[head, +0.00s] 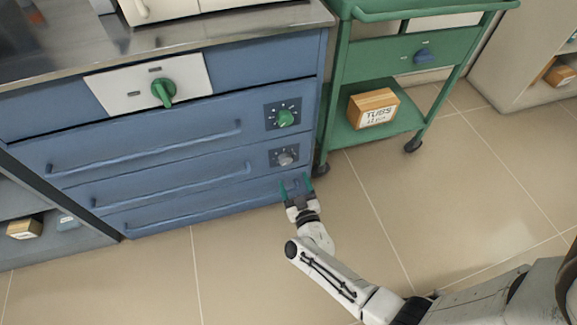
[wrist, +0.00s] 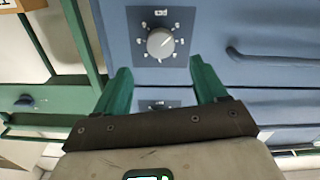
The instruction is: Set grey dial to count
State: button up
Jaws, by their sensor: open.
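The grey dial (head: 285,158) sits on a dark square plate on the blue cabinet front, below the green dial (head: 285,118). In the wrist view the grey dial (wrist: 160,43) appears large near the top, ringed by small marks too small to read. Its setting cannot be made out for sure. My gripper (head: 297,183) has green fingers and is in front of the lowest drawer, just below the grey dial in the picture. In the wrist view my gripper (wrist: 158,68) is open, its fingers apart with nothing between them, short of the dial.
A drawer handle (head: 160,186) runs left of the grey dial. A larger green knob (head: 163,91) is on a white panel higher up. A green cart (head: 385,130) with a box (head: 373,108) stands close on the right. The floor (head: 450,200) in front is clear.

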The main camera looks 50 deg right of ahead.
aim_at(286, 162)
jog(key=b+x, duration=0.2)
jog(key=x, duration=0.5)
jog(key=shift+w+d, duration=0.1)
jog(key=shift+w, duration=0.15)
jog(key=c, duration=1.1)
